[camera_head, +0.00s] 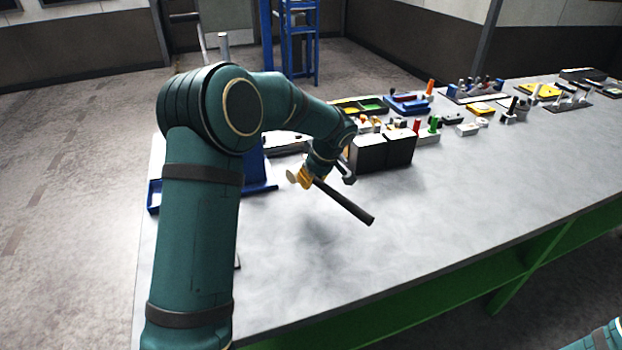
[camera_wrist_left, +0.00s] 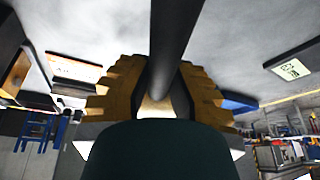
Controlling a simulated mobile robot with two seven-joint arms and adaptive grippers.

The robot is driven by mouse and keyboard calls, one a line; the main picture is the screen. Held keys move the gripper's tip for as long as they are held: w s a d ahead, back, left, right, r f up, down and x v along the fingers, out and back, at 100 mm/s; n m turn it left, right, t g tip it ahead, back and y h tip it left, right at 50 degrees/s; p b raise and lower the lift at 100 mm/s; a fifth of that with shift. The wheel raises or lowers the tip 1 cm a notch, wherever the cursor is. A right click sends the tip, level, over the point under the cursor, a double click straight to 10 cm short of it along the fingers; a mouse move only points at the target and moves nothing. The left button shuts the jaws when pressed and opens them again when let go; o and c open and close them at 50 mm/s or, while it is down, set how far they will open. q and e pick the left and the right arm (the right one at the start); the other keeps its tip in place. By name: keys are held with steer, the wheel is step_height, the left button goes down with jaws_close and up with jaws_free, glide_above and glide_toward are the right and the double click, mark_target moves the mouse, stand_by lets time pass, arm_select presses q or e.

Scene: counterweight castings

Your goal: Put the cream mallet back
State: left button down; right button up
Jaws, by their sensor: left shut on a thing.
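The mallet has a dark handle (camera_head: 345,203) and a small cream head (camera_head: 292,176). My left gripper (camera_head: 306,179) is shut on the mallet near its head, above the table. The handle slants down to the right in the head view. In the left wrist view the dark handle (camera_wrist_left: 176,40) runs between the yellow fingers of my left gripper (camera_wrist_left: 155,88), and a cream part (camera_wrist_left: 155,106) shows between them. The gap between the mallet and the tabletop is hard to judge. My right gripper is out of view.
A dark block (camera_head: 382,152) stands just right of my left gripper. A blue stand (camera_head: 262,184) is partly hidden behind my left arm. Several small tools and trays, including a green tray (camera_head: 372,104), crowd the far side. The grey tabletop (camera_head: 420,225) in front is clear.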

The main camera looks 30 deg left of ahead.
mark_target(322, 181)
arm_select(q)
steer(key=shift+f+b, duration=0.5)
steer(key=shift+f, duration=0.75)
steer(key=shift+f+b, duration=0.7)
steer(key=shift+f, duration=1.2)
steer(key=shift+f+b, duration=0.6)
steer(key=shift+b, duration=0.05)
steer(key=c, duration=0.9)
jaws_free()
steer(key=v, duration=1.2)
steer(key=shift+d, duration=0.1)
